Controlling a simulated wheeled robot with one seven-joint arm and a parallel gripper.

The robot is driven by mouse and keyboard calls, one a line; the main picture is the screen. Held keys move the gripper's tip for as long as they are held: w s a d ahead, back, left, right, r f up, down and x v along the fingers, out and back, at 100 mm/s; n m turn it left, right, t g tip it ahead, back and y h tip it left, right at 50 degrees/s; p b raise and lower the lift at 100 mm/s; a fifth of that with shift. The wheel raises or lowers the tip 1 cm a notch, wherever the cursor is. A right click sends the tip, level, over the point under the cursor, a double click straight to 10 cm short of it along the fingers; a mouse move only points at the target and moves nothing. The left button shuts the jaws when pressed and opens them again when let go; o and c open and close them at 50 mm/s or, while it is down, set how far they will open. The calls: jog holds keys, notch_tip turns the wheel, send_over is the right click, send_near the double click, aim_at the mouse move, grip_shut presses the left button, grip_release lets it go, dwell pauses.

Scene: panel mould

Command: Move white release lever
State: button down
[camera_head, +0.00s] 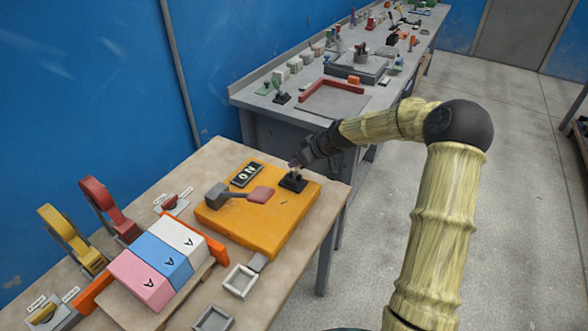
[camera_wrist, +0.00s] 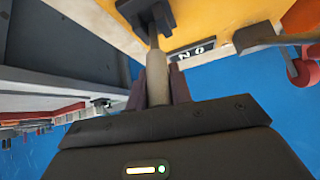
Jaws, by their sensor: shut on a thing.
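The release lever (camera_wrist: 157,75) shows in the wrist view as a pale, whitish handle on a thin grey stem. It rises from a black base (camera_wrist: 147,12) on an orange panel. In the head view the same black base (camera_head: 293,182) sits at the panel's back right corner, and the handle is mostly hidden by my gripper. My gripper (camera_head: 298,162) is just above that base. In the wrist view its dark reddish fingers (camera_wrist: 158,90) are shut on the pale handle from both sides.
The orange panel (camera_head: 280,215) also carries an ON plate (camera_head: 247,174) and a grey arm with a red pad (camera_head: 261,195). Pink, blue and white blocks (camera_head: 185,235) and red and yellow clamps stand at left. A long grey bench (camera_head: 290,125) lies behind; open floor is right.

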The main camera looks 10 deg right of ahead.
jog(key=shift+s+d+f+t+y+b, duration=0.4)
jog(key=shift+d+t+y+b, duration=0.2)
jog(key=shift+b, duration=0.9)
jog(key=shift+r, duration=0.1)
jog(key=c, duration=1.3)
grip_release()
jog(key=shift+s, duration=0.1)
jog(key=shift+o, duration=0.2)
jog(key=v, duration=1.7)
jog(key=shift+d, duration=0.2)
jog(key=shift+s, duration=0.1)
